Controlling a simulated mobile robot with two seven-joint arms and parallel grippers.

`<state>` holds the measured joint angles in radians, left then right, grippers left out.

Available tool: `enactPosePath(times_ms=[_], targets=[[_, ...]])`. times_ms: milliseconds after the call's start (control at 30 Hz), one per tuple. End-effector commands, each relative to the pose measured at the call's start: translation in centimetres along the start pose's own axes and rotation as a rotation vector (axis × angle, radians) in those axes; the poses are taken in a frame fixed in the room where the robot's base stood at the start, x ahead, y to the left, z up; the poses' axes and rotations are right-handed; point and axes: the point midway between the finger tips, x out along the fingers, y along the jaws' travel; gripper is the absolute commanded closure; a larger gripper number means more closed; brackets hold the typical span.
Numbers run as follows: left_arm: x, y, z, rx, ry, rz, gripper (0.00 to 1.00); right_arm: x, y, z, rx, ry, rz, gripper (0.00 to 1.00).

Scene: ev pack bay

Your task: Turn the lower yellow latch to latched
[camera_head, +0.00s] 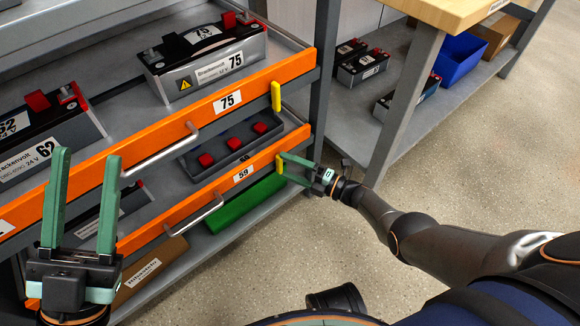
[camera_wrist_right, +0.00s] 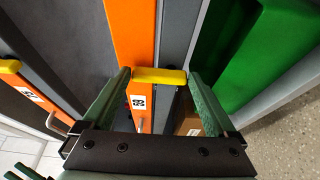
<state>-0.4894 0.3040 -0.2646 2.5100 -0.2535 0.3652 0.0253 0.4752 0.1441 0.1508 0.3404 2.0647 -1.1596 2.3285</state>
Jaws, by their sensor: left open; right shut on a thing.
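The lower yellow latch (camera_head: 278,165) is at the right end of the lower orange drawer front (camera_head: 215,187), which bears the label 59. My right gripper (camera_head: 282,163) is shut on this latch. In the right wrist view the latch (camera_wrist_right: 160,76) lies crosswise to the orange front, between the two green fingers (camera_wrist_right: 160,80), with a finger at each end. The fingers partly hide the latch in the head view. My left gripper (camera_head: 86,155) is open and empty, in front of the shelf at the left.
An upper yellow latch (camera_head: 276,96) stands upright on the upper orange front (camera_head: 255,90), labelled 75. Metal handles (camera_head: 160,152) stick out from both fronts. A green box (camera_head: 235,208) lies below the lower drawer. A workbench leg (camera_head: 405,105) stands to the right; the floor between is clear.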

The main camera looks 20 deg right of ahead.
Motion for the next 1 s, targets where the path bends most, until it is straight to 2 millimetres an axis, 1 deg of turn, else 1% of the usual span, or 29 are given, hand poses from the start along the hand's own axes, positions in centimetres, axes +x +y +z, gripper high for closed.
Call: enactPosePath(times_ms=[67,100,133,167,400,467,533,667,900,1000], targets=[[0.0,0.0,0.0,0.001,0.000,0.000,0.54,-0.1,-0.1,0.0,0.006,-0.001,-0.001,0.63],[0.0,0.0,0.0,0.001,-0.001,0.000,0.54,-0.1,-0.1,0.0,0.006,-0.001,-0.001,0.05],[0.0,0.0,0.0,0.001,-0.001,0.000,0.54,-0.1,-0.1,0.0,0.006,-0.001,-0.001,0.02],[0.0,0.0,0.0,0.001,-0.001,0.000,0.54,-0.1,-0.1,0.0,0.006,-0.001,-0.001,0.00],[0.0,-0.1,0.0,0.001,-0.001,0.000,0.54,-0.1,0.0,0.0,0.003,-0.001,-0.001,0.00],[0.1,-0.1,-0.1,0.001,-0.001,0.000,0.54,-0.4,0.0,0.0,0.003,-0.001,-0.001,0.00],[0.3,-0.3,-0.4,-0.001,0.000,-0.001,0.54,-1.1,0.1,0.0,0.003,-0.002,-0.003,0.00],[0.9,-0.7,-1.1,-0.008,0.003,-0.005,0.54,-3.5,0.2,0.0,0.003,-0.003,-0.005,0.00],[1.8,-1.3,-2.1,-0.016,0.013,-0.010,0.54,-8.7,0.1,0.0,0.003,-0.003,-0.005,0.00],[1.9,-1.5,-2.4,-0.017,0.017,-0.010,0.54,-10.5,0.1,0.0,0.004,-0.002,-0.004,0.00]])
